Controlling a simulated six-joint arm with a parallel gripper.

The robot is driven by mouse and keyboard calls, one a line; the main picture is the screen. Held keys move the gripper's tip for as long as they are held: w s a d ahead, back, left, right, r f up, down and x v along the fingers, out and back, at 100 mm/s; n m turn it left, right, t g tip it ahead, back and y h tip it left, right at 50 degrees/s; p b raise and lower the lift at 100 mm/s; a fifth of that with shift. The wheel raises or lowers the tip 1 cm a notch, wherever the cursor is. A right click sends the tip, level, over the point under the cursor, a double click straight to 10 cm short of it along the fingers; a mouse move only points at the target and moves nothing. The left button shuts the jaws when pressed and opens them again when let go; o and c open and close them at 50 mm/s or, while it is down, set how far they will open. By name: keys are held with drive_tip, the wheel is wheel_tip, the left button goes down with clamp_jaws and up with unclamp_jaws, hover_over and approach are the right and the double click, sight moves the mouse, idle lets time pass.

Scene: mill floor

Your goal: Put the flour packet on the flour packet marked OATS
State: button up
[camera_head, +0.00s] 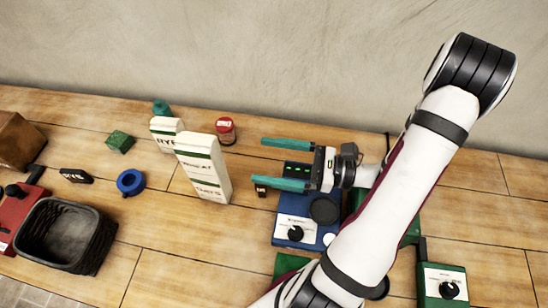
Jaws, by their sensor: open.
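A tall white and green column of what look like two flour packets stands left of my gripper. The lower flour packet (210,191) carries lettering that seems to read OATS. The upper flour packet (200,150) sits upright on it, its lettering hard to read. A further white and green flour packet marked RYE (165,134) stands behind and to the left. My gripper (262,162) is open and empty, its teal fingers pointing left toward the column, with a gap between.
A dark basket (62,236) stands at the left front. A blue ring (130,182), a green block (119,141), a small dark sign (76,175) and a red-labelled jar (226,131) lie around. A blue scale-like device (294,230) sits below my gripper. Table front centre is clear.

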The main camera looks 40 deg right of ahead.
drive_tip(key=s+a+r+n+g+h, duration=0.3)
drive_tip(key=s+a+n+g+h, duration=0.8)
drive_tip(key=n, duration=1)
drive_tip(key=shift+s+a+r+g, duration=0.25)
drive_tip(key=shift+s+a+g, duration=0.2)
drive_tip(key=shift+a+g, duration=0.45)
